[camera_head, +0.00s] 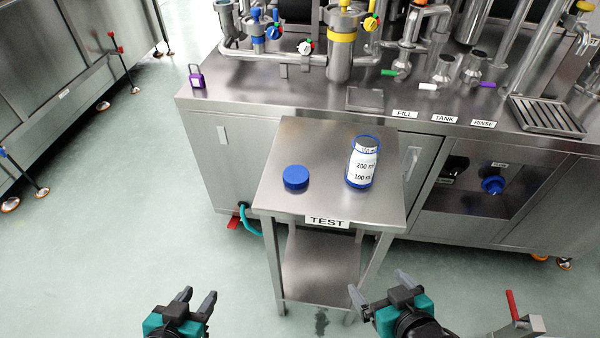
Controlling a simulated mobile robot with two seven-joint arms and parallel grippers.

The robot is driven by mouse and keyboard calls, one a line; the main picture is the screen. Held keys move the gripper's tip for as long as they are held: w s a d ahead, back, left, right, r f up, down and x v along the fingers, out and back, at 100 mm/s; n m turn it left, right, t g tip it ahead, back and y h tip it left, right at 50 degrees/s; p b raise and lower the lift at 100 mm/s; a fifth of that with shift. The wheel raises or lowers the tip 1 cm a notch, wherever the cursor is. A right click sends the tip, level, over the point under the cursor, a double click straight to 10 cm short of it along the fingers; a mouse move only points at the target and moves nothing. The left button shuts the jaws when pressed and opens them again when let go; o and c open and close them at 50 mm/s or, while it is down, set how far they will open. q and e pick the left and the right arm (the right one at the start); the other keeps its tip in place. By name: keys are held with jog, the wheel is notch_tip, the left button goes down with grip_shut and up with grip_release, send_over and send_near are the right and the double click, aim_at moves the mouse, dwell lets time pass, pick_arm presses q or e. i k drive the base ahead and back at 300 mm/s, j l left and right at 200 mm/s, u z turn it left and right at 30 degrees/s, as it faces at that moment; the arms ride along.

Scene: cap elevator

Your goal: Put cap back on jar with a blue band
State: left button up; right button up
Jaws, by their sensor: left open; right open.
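A jar with a blue band (361,166) stands upright on the steel table marked TEST (325,197). It has a white label with volume marks, and no cap is on its top. A blue cap (295,177) lies on the same table, to the left of the jar and apart from it. My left gripper (197,299) is open and empty, in front of the table and to its left. My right gripper (379,286) is open and empty, in front of the table near its right side. Neither gripper touches the cap or the jar.
A large steel machine (240,120) with pipes and valves stands behind the table. A purple padlock-like item (196,77) sits at its left corner. A drain grate (545,116) is at the right. The green floor (120,200) is open to the left.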

aim_at(365, 150)
jog(key=i+j, duration=0.1)
jog(key=j, duration=0.6)
jog(key=i+j, duration=0.1)
jog(key=j, duration=0.55)
